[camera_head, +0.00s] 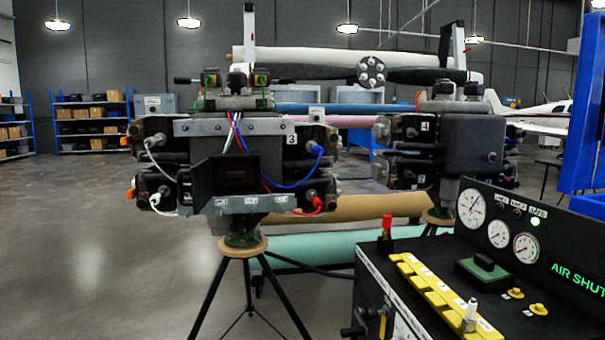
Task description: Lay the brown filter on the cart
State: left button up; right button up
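I cannot clearly make out a brown filter in the head view. A tan-brown roll (345,208) lies low behind the stands, and a tan disc (243,246) sits under the front turbine unit; I cannot tell whether either is the filter. A black cart-like console (395,283) stands at the lower right, with gauges, a yellow slotted strip (440,293) and a red-topped piece (387,226). Its lower part is cut off by the frame. Neither of my grippers is in view.
The front turbine unit (235,128) stands on a black tripod, with cables and cylinders. A second unit (460,145) stands behind it to the right. Rolls on a rack and a propeller (371,72) are behind. The floor (90,240) at left is clear.

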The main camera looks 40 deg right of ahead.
aim_at(508, 308)
jog(key=z, duration=0.65)
jog(key=i, duration=1.05)
